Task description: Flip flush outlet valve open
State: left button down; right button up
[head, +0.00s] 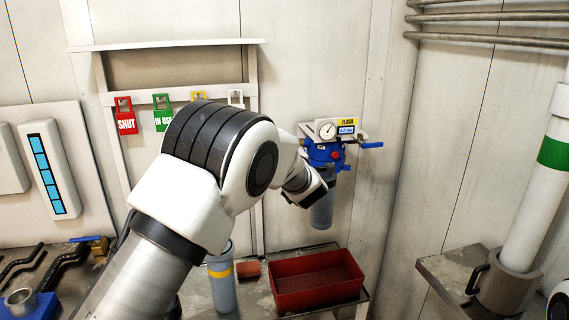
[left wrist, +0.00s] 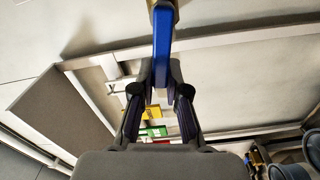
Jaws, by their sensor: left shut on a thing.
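The filter unit with a round gauge and a yellow FLUSH label (head: 348,121) is on the back wall, with a blue head (head: 325,153) and a grey-blue bowl (head: 322,214) below. A blue lever (head: 371,145) sticks out to its right. My left arm reaches across the head view, and its wrist end is just in front of the unit's left side. In the left wrist view my left gripper (left wrist: 162,80) is shut on a blue lever handle (left wrist: 162,38). Where that handle sits on the unit is hidden by my arm in the head view. My right gripper is not in view.
Red SHUT (head: 125,119) and green IN USE (head: 163,117) tags hang on a rack behind my arm, with yellow and white tags beside them. A red bin (head: 318,292) stands on the bench below the unit. A white pipe with a green band (head: 553,153) rises at right.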

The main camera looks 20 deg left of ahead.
pick_arm(q)
jog(key=shift+a+f+n+b, duration=0.1)
jog(key=shift+f+n+b, duration=0.6)
jog(key=shift+n+b, duration=0.85)
jog(key=shift+m, duration=0.25)
jog(key=c, duration=1.4)
grip_release()
jog(key=shift+c, duration=0.2)
notch_tip(320, 180, up, 10)
jog(key=shift+s+f, duration=0.1)
jog(key=shift+f, duration=0.05)
